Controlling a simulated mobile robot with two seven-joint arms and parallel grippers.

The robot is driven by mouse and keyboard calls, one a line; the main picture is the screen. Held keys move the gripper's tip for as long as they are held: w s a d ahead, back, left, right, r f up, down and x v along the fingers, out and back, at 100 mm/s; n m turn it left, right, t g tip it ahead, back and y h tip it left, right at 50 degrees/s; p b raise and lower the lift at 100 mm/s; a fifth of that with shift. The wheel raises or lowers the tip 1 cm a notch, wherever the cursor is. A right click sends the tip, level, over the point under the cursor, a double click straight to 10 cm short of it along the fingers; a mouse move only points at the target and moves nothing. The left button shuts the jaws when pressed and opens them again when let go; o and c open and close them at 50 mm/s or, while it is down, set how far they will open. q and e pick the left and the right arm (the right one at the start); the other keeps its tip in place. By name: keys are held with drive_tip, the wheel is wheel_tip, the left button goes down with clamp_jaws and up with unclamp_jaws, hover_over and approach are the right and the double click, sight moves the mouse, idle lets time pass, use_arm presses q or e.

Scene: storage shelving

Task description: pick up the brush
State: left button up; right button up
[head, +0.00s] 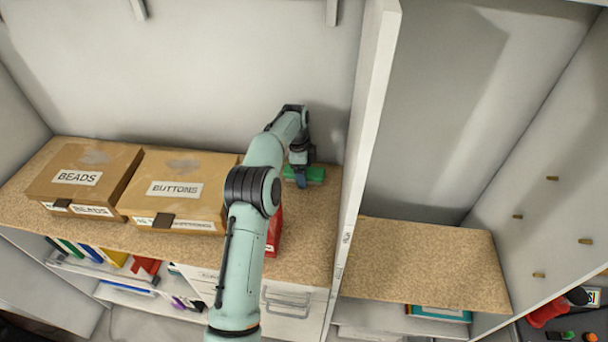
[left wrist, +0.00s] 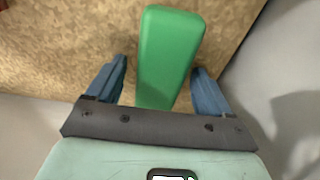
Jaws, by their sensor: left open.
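The brush appears to be the green block (head: 316,174) on the cork-coloured shelf top, near the back wall and the white divider; no bristles show. In the left wrist view the green block (left wrist: 170,50) lies lengthwise between the two blue fingers. My left gripper (head: 301,178) is over it, pointing down, and partly hides it. In the left wrist view my left gripper (left wrist: 160,72) is open, with a finger on either side of the block and a visible gap at each side. My right gripper is not in view.
Cardboard boxes marked BEADS (head: 92,160) and BUTTONS (head: 195,165) stand to the left. A red object (head: 274,235) is partly hidden behind my arm. The tall white divider (head: 362,130) rises close on the right. A lower cork shelf (head: 425,265) beyond it is bare.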

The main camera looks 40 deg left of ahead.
use_arm(q)
drive_tip(key=shift+f, duration=0.4)
drive_tip(key=c, duration=1.1)
wheel_tip(320, 180, up, 10)
drive_tip(key=shift+r, duration=0.1)
drive_tip(key=o, duration=0.6)
drive_tip(key=shift+c, duration=0.2)
drive_tip(key=c, duration=0.4)
drive_tip(key=shift+d, duration=0.1)
